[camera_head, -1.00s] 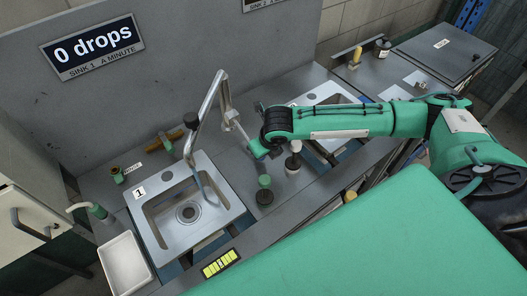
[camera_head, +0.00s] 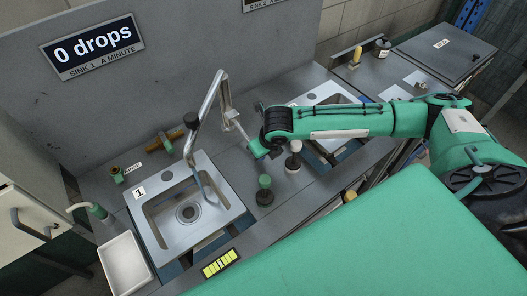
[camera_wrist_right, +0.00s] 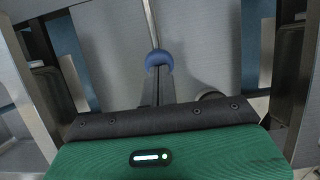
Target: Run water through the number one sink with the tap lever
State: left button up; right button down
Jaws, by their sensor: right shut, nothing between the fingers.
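The number one sink (camera_head: 152,243) is a steel basin with a drain, marked by a "1" label (camera_head: 139,193). A tall metal tap (camera_head: 212,103) stands behind it on the right. Its spout with a bluish end (camera_head: 201,186) hangs over the basin; no clear water stream shows. The tap lever (camera_head: 239,128) slants down to the right towards my right gripper (camera_head: 254,150). In the right wrist view, the lever's blue knob (camera_wrist_right: 159,59) is just past the tips of my shut, empty fingers; I cannot tell whether they touch. My left gripper is out of view.
A wall sign (camera_head: 93,47) reads "0 drops, sink 1 a minute". A second sink (camera_head: 333,98) lies beyond my right arm. A green-topped dark knob (camera_head: 264,190) stands on the counter near the gripper. A white tray (camera_head: 124,265) is left of the sink.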

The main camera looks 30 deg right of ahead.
jog(key=shift+s+f, duration=0.35)
jog(key=shift+f, duration=0.05)
dwell(0.4)
pick_arm(q)
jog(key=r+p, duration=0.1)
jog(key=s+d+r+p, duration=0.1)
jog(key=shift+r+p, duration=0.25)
jog(key=shift+p, duration=0.05)
pick_arm(e)
jog(key=v, duration=1.4)
jog(key=shift+r, duration=0.25)
